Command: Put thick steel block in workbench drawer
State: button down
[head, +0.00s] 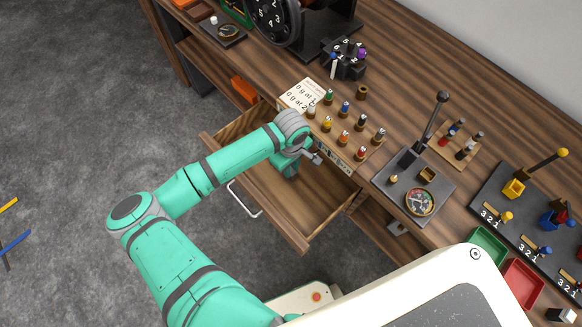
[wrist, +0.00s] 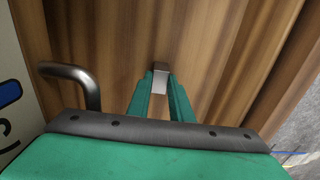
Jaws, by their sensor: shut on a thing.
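The workbench drawer (head: 312,198) is pulled open below the bench top, its wooden inside showing. My gripper (head: 287,171) reaches down over the open drawer, partly hidden by my own wrist. In the wrist view my gripper's green fingers (wrist: 160,90) are shut on a small grey steel block (wrist: 160,77). Brown wood grain fills the view beyond the block. I cannot tell whether the block touches the drawer floor. The block is hidden in the head view.
A board of several coloured-knob pegs (head: 343,139) sits on the bench edge beside my wrist. A gauge panel with a lever (head: 413,187) stands to its right. In the wrist view a bent grey bar (wrist: 80,78) is close on the left.

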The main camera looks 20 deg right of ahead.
jog(key=c, duration=1.6)
grip_release()
jog(key=shift+f, duration=0.1)
notch_tip(320, 180, up, 12)
jog(key=shift+r, duration=0.15)
